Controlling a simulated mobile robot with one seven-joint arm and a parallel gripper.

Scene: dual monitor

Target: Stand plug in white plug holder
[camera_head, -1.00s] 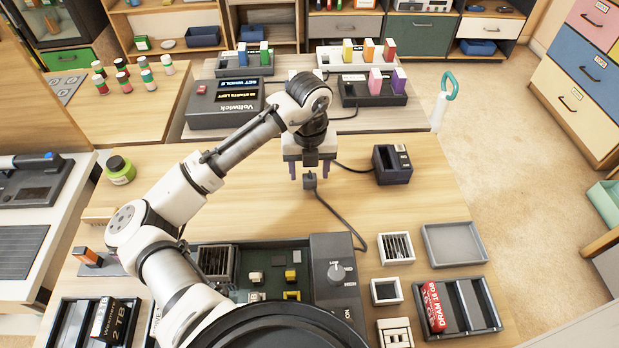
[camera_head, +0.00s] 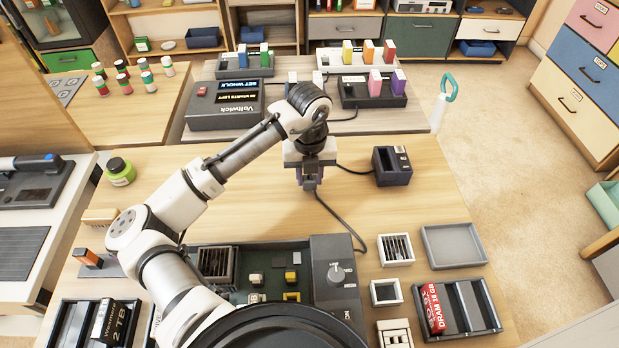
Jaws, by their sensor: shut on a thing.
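A dark plug (camera_head: 309,187) with a black cable sits between the fingers of my gripper (camera_head: 309,178). My gripper points down over the wooden table, shut on the plug and hiding most of it. The cable runs from the plug down and right towards the grey box with a knob. Small white-rimmed holders stand in a column to the right of that box: a slotted one (camera_head: 396,249), an open square one (camera_head: 386,292) and a white block-like one (camera_head: 395,333). I cannot tell for certain which is the plug holder. My gripper is behind and left of them, apart from them.
A dark block-shaped device (camera_head: 391,166) with a cable stands right of my gripper. The grey box with a knob (camera_head: 338,283) stands in front. An empty grey tray (camera_head: 449,244) and a slotted tray with a red block (camera_head: 472,324) lie at right.

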